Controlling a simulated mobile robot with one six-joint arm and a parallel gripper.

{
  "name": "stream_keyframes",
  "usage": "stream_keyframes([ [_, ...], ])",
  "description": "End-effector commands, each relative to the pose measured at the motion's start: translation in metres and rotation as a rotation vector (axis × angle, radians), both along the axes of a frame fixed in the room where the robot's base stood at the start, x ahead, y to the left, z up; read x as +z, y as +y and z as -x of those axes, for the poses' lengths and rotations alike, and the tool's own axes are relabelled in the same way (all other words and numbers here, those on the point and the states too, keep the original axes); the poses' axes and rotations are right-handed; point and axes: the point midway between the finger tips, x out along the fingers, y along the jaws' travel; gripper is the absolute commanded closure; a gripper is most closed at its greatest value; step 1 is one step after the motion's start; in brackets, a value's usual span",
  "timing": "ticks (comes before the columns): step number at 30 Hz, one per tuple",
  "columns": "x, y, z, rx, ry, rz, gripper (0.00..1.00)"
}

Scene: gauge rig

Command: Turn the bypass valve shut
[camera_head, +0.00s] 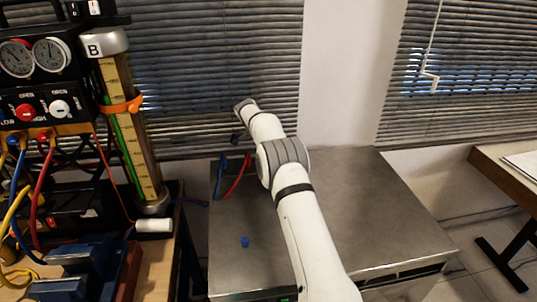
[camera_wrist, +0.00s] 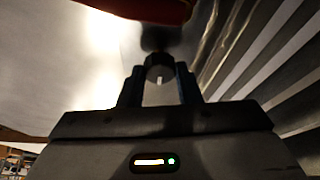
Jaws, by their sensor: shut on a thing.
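My gripper (camera_wrist: 159,75) shows in the wrist view with its two blue fingers shut on a dark round knob (camera_wrist: 159,60). The knob has a short pale mark on its face, and a dark blurred part lies behind it. It may be the bypass valve's knob; no label shows.
A red hose (camera_head: 238,180) and a blue hose (camera_head: 222,163) run by the metal cabinet top (camera_head: 350,210). A small blue cap (camera_head: 245,242) lies on it. At left stand the gauge panel (camera_head: 35,60) and a tall cylinder marked B (camera_head: 130,150). The cabinet's right side is clear.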

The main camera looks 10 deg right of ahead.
Motion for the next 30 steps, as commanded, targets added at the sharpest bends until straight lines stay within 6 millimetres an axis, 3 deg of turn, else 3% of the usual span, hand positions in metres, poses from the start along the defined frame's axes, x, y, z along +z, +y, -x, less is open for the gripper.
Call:
stream_keyframes([
  [16, 0.0006, 0.0005, -0.0007, -0.022, -0.004, -0.002, 0.92],
  [17, 0.0007, 0.0004, -0.0007, -0.022, -0.004, -0.002, 0.67],
  [18, 0.0006, 0.0004, -0.0007, -0.022, -0.004, -0.002, 0.64],
  [24, 0.0004, 0.0002, -0.0005, -0.022, -0.001, -0.001, 0.48],
  [30, 0.0002, 0.0001, -0.0004, -0.021, -0.001, -0.001, 0.48],
])
